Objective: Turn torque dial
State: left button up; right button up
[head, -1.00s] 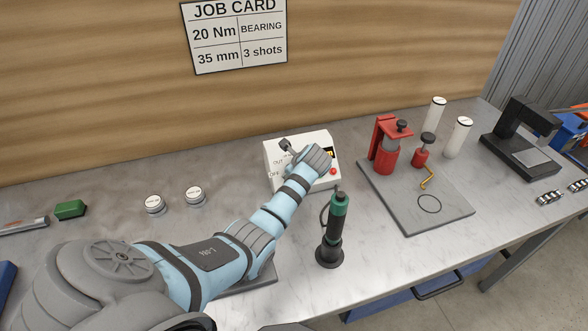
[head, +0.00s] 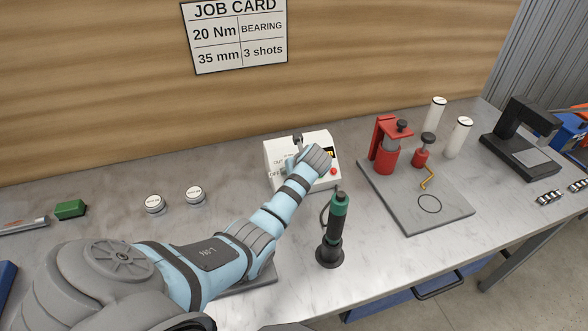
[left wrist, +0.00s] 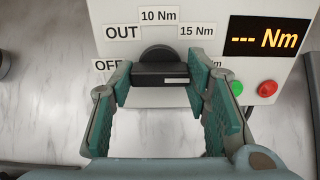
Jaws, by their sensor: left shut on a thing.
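The white controller box (head: 272,172) stands at the back of the bench. The left wrist view shows its black torque dial (left wrist: 158,54), with labels OFF, OUT, 10 Nm and 15 Nm around it and another label partly hidden behind the right finger. The dial's bar lies level in that view, with its white mark at the right end. My left gripper (left wrist: 158,80) is shut on the bar, a finger at each end. The display (left wrist: 265,37) reads "--- Nm". My right gripper is not in view.
A green and black screwdriver (head: 336,225) stands upright in its holder, right of my left forearm. A grey plate (head: 440,215) with red fixtures lies further right. Two white-topped round pieces (head: 195,194) sit left of the box. The job card (head: 238,35) reads 20 Nm.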

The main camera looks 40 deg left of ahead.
pick_arm(q)
jog(key=shift+w+r, duration=0.1)
jog(key=shift+r, duration=0.05)
jog(key=o, duration=1.2)
jog(key=shift+c, duration=0.2)
jog(key=v, duration=1.2)
